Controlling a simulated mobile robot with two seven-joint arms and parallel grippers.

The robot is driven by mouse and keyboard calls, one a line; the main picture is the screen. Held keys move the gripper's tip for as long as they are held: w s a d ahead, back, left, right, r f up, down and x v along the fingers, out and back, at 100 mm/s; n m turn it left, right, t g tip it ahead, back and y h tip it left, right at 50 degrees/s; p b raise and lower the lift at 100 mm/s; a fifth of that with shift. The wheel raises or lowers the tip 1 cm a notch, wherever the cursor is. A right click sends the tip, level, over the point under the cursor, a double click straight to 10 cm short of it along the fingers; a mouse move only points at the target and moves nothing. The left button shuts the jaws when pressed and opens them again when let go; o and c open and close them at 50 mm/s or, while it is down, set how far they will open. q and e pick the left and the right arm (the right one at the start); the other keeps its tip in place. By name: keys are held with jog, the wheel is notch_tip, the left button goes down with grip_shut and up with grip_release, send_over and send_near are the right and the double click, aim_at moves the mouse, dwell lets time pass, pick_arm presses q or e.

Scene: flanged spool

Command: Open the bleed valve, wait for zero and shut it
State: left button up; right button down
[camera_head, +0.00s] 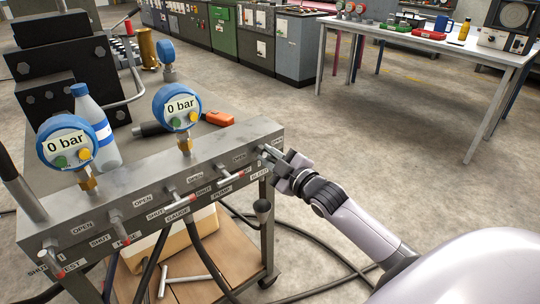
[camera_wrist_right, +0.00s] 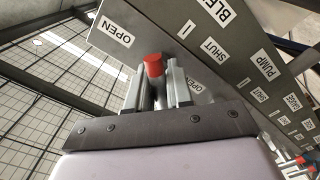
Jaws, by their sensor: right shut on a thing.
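The grey valve manifold (camera_head: 215,150) runs along the bench front with several red-tipped levers on its face. My right gripper (camera_head: 273,153) is at its right end, by the BLEED label (camera_head: 260,175), and shut on the bleed valve lever. In the right wrist view the lever's red tip (camera_wrist_right: 153,65) shows between the fingers, near an OPEN label (camera_wrist_right: 115,30) and a SHUT label (camera_wrist_right: 213,50). I cannot tell exactly how far the lever is turned. My left gripper is out of view.
A water bottle (camera_head: 95,125) and an orange-and-black tool (camera_head: 218,118) stand or lie behind the manifold. Black hoses hang below it and run across the floor. A white table (camera_head: 430,45) with tools stands at the back right. The floor between is clear.

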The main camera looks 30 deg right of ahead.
jog(key=m+p, duration=0.2)
jog(key=shift+r+m, duration=0.15)
jog(key=shift+m, duration=0.25)
jog(key=shift+m+p, duration=0.75)
jog(key=shift+m, duration=0.15)
jog(key=shift+m+p, duration=0.45)
jog(key=shift+m, duration=0.45)
jog(key=m+p, duration=0.1)
jog(key=m, duration=0.2)
jog(key=shift+f+m+p, duration=0.2)
jog(key=shift+m+p, duration=0.2)
jog(key=shift+m, duration=0.8)
jog(key=c, duration=1.1)
grip_release()
